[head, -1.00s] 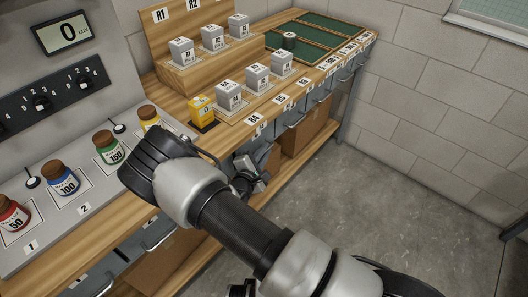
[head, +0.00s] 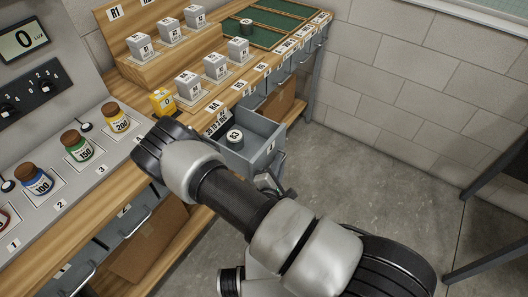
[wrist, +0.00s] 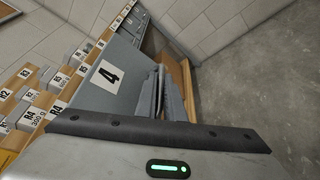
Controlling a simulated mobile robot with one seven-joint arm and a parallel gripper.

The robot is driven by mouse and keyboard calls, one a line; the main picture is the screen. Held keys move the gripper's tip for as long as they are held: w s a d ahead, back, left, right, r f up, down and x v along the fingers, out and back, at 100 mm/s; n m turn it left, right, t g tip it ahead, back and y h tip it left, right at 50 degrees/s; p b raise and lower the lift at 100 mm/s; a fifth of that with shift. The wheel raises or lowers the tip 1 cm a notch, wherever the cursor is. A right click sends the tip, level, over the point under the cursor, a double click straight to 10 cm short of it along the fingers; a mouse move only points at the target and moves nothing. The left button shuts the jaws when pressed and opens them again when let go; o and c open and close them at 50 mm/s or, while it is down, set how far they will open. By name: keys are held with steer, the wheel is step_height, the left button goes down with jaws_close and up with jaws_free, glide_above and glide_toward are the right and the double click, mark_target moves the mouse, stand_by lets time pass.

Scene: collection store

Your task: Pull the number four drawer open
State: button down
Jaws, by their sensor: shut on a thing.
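The number four drawer (head: 264,128) stands pulled out from under the bench in the head view, its grey inside showing. A dark round pot with a white label (head: 235,138) stands in it. In the wrist view the drawer's grey front (wrist: 135,62) with its large "4" label (wrist: 109,75) is close ahead, tilted in the picture. My gripper (head: 270,182) is at the drawer's front, partly hidden behind my arm. It also shows in the wrist view (wrist: 163,92), shut on the drawer's handle; the exact contact is hard to see.
The wooden bench (head: 215,118) carries grey labelled blocks, a yellow block (head: 162,101) and capped jars (head: 77,146). Other drawers lie along its front. Open concrete floor (head: 350,180) lies to the right, with a dark-legged stand (head: 490,175) at the far right.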

steer(key=shift+s+d+p, duration=0.35)
steer(key=shift+s+d, duration=1.05)
steer(key=shift+d, duration=0.25)
steer(key=c, duration=2.2)
jaws_free()
steer(key=shift+o, duration=0.2)
steer(key=p+v, duration=0.3)
steer(key=v, duration=1.4)
steer(key=shift+s+p, duration=0.2)
steer(key=shift+p, duration=0.2)
